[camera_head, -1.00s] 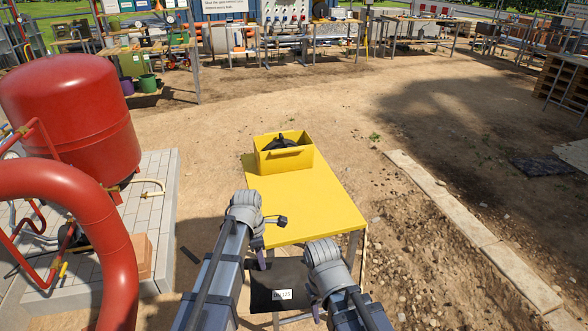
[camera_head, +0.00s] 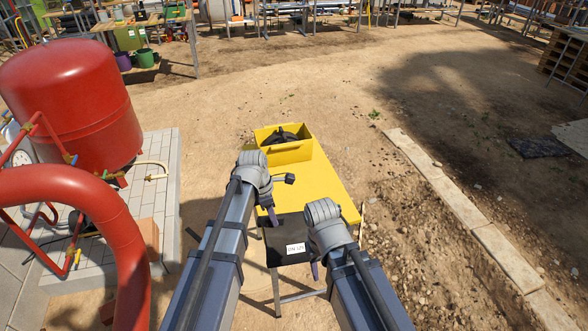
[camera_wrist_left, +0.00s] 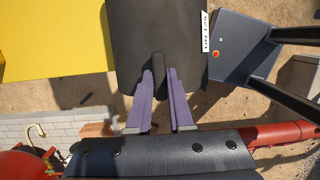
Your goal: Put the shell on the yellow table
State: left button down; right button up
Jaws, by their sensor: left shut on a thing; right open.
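The shell (camera_head: 278,253) is a black curved sheet with a white label. My left gripper (camera_head: 272,214) is shut on its edge, seen also in the left wrist view (camera_wrist_left: 160,85) with purple fingers on a dark tab of the shell (camera_wrist_left: 140,30). The shell is held up at the near end of the yellow table (camera_head: 325,190), covering part of that end in the head view. The table also shows in the left wrist view (camera_wrist_left: 50,40). My right gripper (camera_head: 314,268) is open beside the shell's right edge; I cannot tell whether it touches.
A yellow box (camera_head: 290,154) with dark things in it stands at the table's far end. The table top between box and shell looks clear. A red tank (camera_head: 70,105) and thick red pipe (camera_head: 110,235) stand at left. A stone kerb (camera_head: 440,190) runs along the right.

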aim_at(303, 198)
jog(key=i, duration=0.85)
